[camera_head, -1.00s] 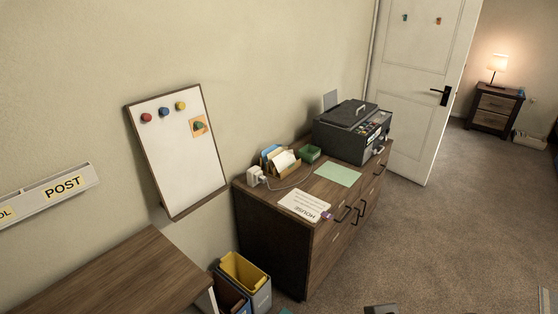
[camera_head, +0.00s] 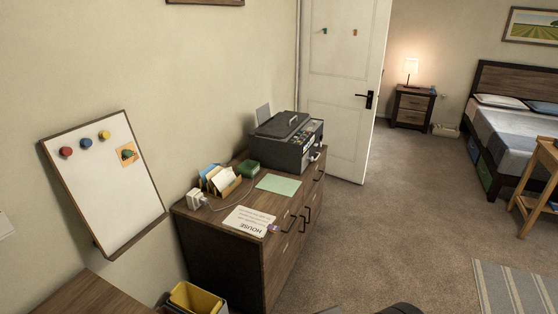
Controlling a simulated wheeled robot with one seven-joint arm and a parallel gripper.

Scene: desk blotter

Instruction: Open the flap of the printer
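The printer (camera_head: 285,143) is a dark grey and black machine on the far end of a brown wooden cabinet (camera_head: 223,259), against the wall. Its flat dark top with a raised handle-like part (camera_head: 292,120) appears closed. A grey panel stands up behind it. Its front, with small coloured parts, faces right and is seen at an angle, so I cannot make out a separate front flap. My gripper is not in view. A dark shape at the bottom edge may be part of my arm.
A desk blotter (camera_head: 278,185), letter holder (camera_head: 222,182), charger (camera_head: 195,200) and "HOUSE" paper (camera_head: 248,221) lie on the cabinet. A yellow-lined bin (camera_head: 196,300) stands at its near end. A white door (camera_head: 340,90) is behind. Carpet to the right is open.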

